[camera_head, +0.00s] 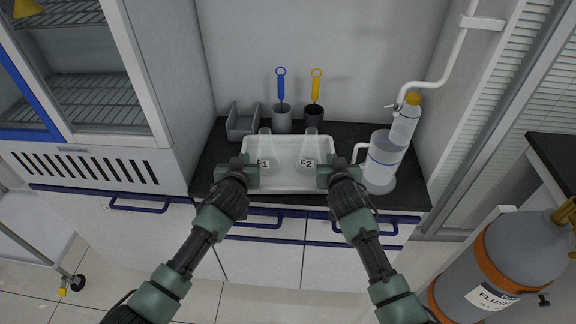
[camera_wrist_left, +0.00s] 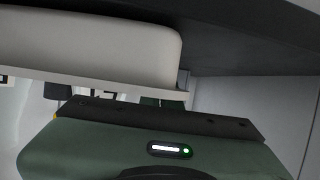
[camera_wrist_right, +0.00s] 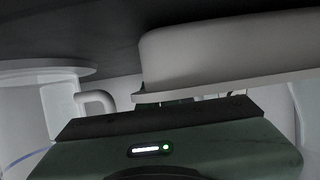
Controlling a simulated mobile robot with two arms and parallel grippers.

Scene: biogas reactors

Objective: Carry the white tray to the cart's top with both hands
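The white tray (camera_head: 286,183) is at the dark counter, with two labelled flasks upright in it, E1 (camera_head: 264,164) and E2 (camera_head: 308,162). My left gripper (camera_head: 243,168) is at the tray's left rim, and my right gripper (camera_head: 331,170) is at its right rim. The tray's side and rim fill the upper part of the left wrist view (camera_wrist_left: 90,45) and the right wrist view (camera_wrist_right: 230,50). The fingers are mostly hidden, so their closure is unclear. A pale surface on a metal frame with a caster (camera_head: 66,284), possibly the cart, is partly visible at lower left.
A large jug (camera_head: 383,165) stands close to my right gripper, with a yellow-capped bottle (camera_head: 404,122) behind it. A grey bin (camera_head: 243,122) and two holders with blue (camera_head: 282,88) and yellow (camera_head: 316,88) tools are behind the tray. A grey gas cylinder (camera_head: 515,255) stands at right.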

